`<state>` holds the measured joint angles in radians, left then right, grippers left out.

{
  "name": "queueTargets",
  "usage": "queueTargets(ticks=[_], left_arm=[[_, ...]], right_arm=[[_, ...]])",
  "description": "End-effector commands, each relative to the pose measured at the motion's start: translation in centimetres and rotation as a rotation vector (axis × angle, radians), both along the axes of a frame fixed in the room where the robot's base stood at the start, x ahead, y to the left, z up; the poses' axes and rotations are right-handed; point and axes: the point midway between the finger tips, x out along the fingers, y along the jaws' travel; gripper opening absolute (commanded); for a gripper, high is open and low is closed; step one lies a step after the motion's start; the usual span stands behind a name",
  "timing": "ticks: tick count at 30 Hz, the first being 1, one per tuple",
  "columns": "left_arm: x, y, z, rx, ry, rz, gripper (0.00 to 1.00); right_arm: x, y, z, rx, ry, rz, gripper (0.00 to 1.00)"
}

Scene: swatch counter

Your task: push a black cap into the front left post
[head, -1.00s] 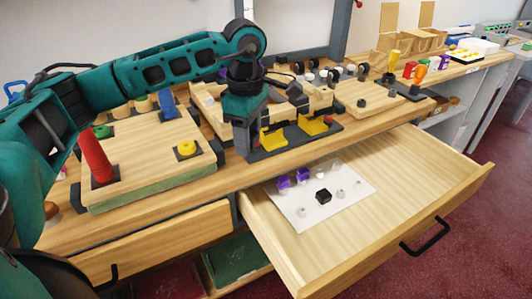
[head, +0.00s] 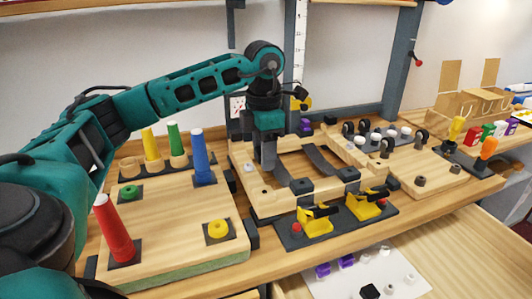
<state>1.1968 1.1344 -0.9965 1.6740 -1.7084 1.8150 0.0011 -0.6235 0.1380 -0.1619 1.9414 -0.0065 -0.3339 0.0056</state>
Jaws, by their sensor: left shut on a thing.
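A light wooden frame (head: 268,205) lies on the bench in the middle of the head view. Its front left part is right by my left gripper (head: 268,166), which points down over the frame's left side. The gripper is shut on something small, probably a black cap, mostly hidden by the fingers. I cannot tell whether it touches the frame. Another black cap (head: 370,291) lies on a white sheet in the open drawer. I cannot clearly single out the front left post. My right gripper is not in view.
Yellow clamps (head: 316,221) on a dark base stand before the frame. A board (head: 165,225) with a red peg (head: 113,230) and yellow ring (head: 217,230) is at left. A board with dark pegs (head: 420,181) is at right. The drawer (head: 460,250) stands open below.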

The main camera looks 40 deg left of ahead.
Motion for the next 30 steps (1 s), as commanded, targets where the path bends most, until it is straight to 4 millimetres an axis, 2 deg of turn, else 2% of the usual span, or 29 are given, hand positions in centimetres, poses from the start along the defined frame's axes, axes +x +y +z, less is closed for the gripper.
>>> queueTargets(ticks=[14, 18, 30], left_arm=[[0.0, 0.0, -4.5, 0.0, 0.0, -0.001, 0.13], [0.0, 0.0, -5.6, 0.0, 0.0, -0.002, 0.13], [0.0, 0.0, -6.1, 0.0, -0.001, -0.002, 0.13]], right_arm=[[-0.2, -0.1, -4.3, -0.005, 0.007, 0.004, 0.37], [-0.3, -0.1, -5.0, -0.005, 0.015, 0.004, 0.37], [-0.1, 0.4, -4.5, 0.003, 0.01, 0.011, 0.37]])
